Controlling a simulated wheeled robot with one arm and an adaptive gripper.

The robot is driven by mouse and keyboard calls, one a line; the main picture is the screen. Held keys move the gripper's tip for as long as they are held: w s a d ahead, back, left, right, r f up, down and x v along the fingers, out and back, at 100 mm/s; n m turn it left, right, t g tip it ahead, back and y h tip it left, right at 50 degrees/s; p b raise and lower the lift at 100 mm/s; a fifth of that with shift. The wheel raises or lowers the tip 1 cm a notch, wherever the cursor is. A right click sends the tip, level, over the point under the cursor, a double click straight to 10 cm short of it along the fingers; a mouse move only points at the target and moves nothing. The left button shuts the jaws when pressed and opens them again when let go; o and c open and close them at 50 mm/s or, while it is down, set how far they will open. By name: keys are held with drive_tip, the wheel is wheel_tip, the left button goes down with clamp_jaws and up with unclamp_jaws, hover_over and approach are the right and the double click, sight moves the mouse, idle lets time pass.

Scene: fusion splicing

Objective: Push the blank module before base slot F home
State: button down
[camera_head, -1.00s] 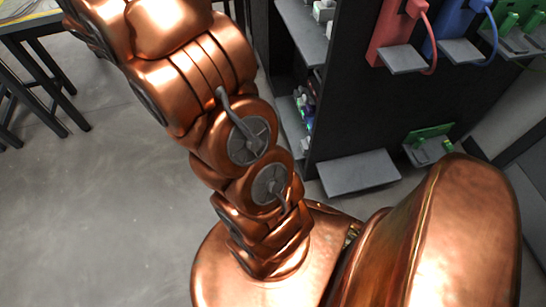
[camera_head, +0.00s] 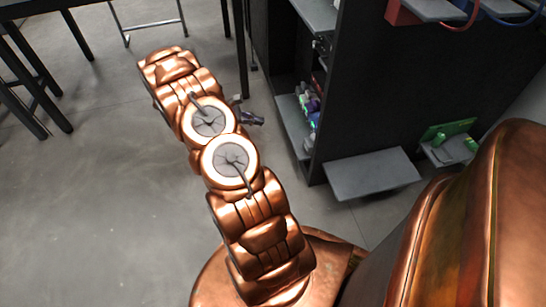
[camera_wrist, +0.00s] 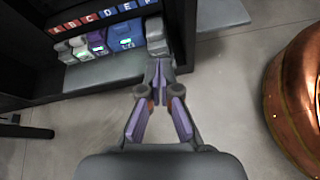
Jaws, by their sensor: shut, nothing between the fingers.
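In the wrist view, a plain grey block (camera_wrist: 157,38), which looks like the blank module, stands at the right end of a row on a low shelf, by the last letter labels. It sticks out toward me more than a blue module (camera_wrist: 125,34) at its left. My gripper (camera_wrist: 158,70) is shut and empty, its fingertips just in front of the grey block; I cannot tell whether they touch it. In the head view, my gripper (camera_head: 252,119) shows as purple fingers beside my arm, pointing toward the rack. The block's back end and slot are hidden.
The grey shelf (camera_wrist: 100,72) runs under the row, with several modules (camera_wrist: 80,47) at its left. Blue and red letter labels (camera_wrist: 88,18) sit above. A dark cabinet wall (camera_head: 345,100) and a low grey platform (camera_head: 370,174) stand to the right in the head view.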

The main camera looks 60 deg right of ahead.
drive_tip(key=s+d+f+n+h+b, duration=0.1)
drive_tip(key=s+d+f+b, duration=0.2)
drive_tip(key=f, duration=0.7)
drive_tip(key=s+d+f+n+b, duration=0.1)
drive_tip(key=d+f+b, duration=0.3)
drive_tip(key=f, duration=0.6)
drive_tip(key=b, duration=0.3)
approach(306, 147)
drive_tip(key=shift+s+d+f, duration=0.75)
drive_tip(key=shift+d+f, duration=0.15)
drive_tip(key=shift+f, duration=0.55)
drive_tip(key=shift+g, duration=0.3)
drive_tip(key=shift+s+d+p, duration=0.15)
drive_tip(key=shift+s+d, duration=1.75)
drive_tip(key=shift+s, duration=0.15)
drive_tip(key=shift+s+d+p, duration=0.15)
drive_tip(key=shift+s+d, duration=1.7)
drive_tip(key=shift+s, duration=0.2)
drive_tip(key=shift+w+a+p, duration=0.8)
drive_tip(key=shift+w+a, duration=1.95)
drive_tip(key=shift+w, duration=0.25)
